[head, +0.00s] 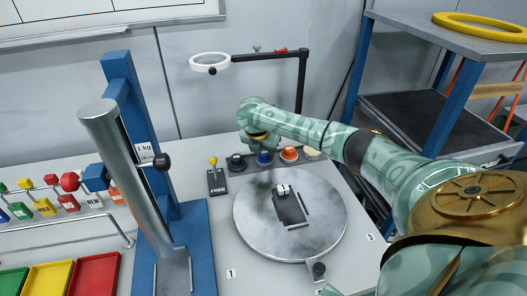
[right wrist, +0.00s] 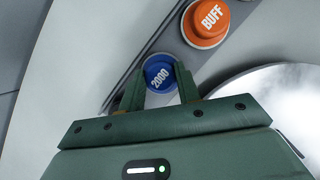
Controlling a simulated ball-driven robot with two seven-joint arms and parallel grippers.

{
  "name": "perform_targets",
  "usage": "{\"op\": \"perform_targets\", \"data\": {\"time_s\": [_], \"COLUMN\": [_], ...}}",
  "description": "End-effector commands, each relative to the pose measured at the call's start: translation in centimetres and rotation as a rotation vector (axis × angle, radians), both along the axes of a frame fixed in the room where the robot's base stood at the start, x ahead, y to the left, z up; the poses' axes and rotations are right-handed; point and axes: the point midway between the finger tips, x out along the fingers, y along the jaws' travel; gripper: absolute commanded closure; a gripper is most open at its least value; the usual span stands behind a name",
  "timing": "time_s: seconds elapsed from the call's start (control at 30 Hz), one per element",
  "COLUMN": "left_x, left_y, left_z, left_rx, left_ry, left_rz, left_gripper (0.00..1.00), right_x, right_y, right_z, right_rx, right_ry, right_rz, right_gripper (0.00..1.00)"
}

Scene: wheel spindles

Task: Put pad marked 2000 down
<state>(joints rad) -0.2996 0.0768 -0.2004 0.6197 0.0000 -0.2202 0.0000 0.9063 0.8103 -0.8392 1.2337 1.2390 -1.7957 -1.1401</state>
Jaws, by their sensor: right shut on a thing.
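The blue pad marked 2000 (right wrist: 160,72) is between the two fingers of my right gripper (right wrist: 159,84), its label facing the wrist camera. In the head view the blue pad (head: 265,159) shows at the grey strip behind the round plate, just below my right gripper (head: 263,148). The gripper is shut on the pad. The pad's underside is hidden, so I cannot tell whether it rests in its place or hangs just above. My left gripper is not in view.
An orange pad marked BUFF (right wrist: 207,20) stands beside the blue one. A dark pad (head: 236,162) and a cream pad (head: 312,153) are on the same strip (head: 252,169). The round metal plate (head: 255,222) lies in front. A ring lamp (head: 210,62) stands behind.

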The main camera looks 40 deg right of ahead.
Motion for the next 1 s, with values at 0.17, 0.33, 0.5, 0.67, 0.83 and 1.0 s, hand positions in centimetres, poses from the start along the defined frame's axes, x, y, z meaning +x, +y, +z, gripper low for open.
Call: {"op": "perform_targets", "data": {"time_s": [0.17,0.33,0.5,0.67,0.83,1.0], "left_x": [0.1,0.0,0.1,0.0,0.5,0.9], "left_y": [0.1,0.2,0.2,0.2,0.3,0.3], "left_z": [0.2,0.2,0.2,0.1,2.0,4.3], "left_rx": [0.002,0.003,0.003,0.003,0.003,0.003], "left_ry": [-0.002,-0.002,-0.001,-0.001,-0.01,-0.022], "left_rz": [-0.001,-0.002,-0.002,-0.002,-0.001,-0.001], "left_gripper": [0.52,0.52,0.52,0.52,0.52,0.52], "right_x": [0.0,0.0,0.0,0.0,-0.4,-1.0], "right_y": [0.0,0.0,0.0,0.0,0.9,2.4], "right_z": [0.1,-0.1,-0.1,0.2,3.2,7.2], "right_rx": [0.0,0.001,0.001,0.0,0.001,0.002], "right_ry": [0.0,-0.001,-0.001,-0.002,-0.005,-0.006], "right_rz": [-0.001,-0.001,-0.001,-0.001,0.001,0.0], "right_gripper": [0.85,0.45,0.45,0.45,0.45,0.45]}}
